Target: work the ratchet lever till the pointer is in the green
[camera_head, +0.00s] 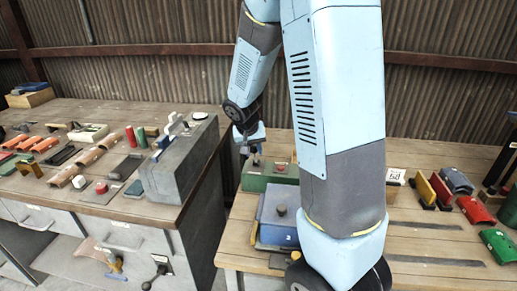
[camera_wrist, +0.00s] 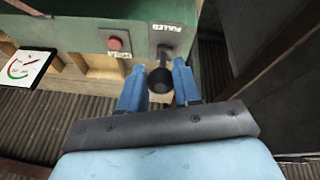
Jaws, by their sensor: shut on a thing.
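The ratchet lever, with a black ball knob (camera_wrist: 160,81), stands out from a green housing (camera_wrist: 85,38) beside an upside-down "PULLED" label. My gripper (camera_wrist: 161,76) is shut on the lever, its blue fingers on either side of the knob. The gauge (camera_wrist: 24,67) is at the left edge of the wrist view, with a white face, a green arc and a thin red pointer; the exact reading is too small to tell. In the head view my gripper (camera_head: 254,150) is at the back of the green housing (camera_head: 258,183), and the lever is mostly hidden there.
A red button (camera_wrist: 115,43) sits on the housing beside the lever. A blue box (camera_head: 278,222) stands in front of the housing. A large grey block (camera_head: 180,165) is on the left bench among tools and parts. More loose parts lie on the right bench.

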